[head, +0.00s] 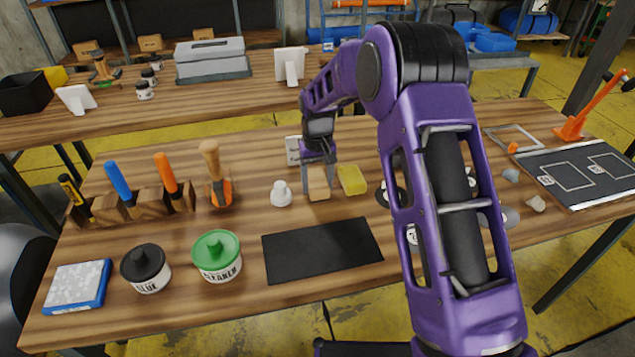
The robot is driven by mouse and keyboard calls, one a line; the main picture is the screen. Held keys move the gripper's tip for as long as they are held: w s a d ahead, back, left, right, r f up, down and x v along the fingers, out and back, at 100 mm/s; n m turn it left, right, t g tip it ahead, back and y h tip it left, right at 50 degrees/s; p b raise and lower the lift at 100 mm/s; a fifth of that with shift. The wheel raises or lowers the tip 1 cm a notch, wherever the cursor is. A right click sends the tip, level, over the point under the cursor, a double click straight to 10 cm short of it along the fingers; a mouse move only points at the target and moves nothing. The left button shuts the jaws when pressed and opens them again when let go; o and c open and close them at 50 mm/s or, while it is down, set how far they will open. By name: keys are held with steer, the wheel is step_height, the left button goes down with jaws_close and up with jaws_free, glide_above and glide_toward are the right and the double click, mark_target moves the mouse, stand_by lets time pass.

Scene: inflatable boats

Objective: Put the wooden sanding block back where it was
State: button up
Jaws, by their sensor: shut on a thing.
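In the head view, my gripper (318,178) points down over the middle of the wooden workbench (225,275). Its two fingers are shut on the wooden sanding block (319,186), a small light tan block, with one finger on each side. The block is low, at or just above the bench top; I cannot tell if it touches. A yellow block or sponge (352,180) lies just right of it. A white knob-like object (281,194) stands to its left. My arm hides part of the bench to the right.
A black mat (322,250) lies in front, empty. Green (217,256) and black-lidded (146,268) tubs stand left of it. A wooden tool rack (135,208) and a brush (216,175) are farther left. A dark marked board (575,170) lies at right.

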mark_target(318, 181)
steer(key=o, duration=1.3)
steer(key=shift+f, duration=0.1)
step_height(318, 181, up, 12)
steer(key=shift+r+p, duration=0.1)
steer(key=shift+p, duration=0.7)
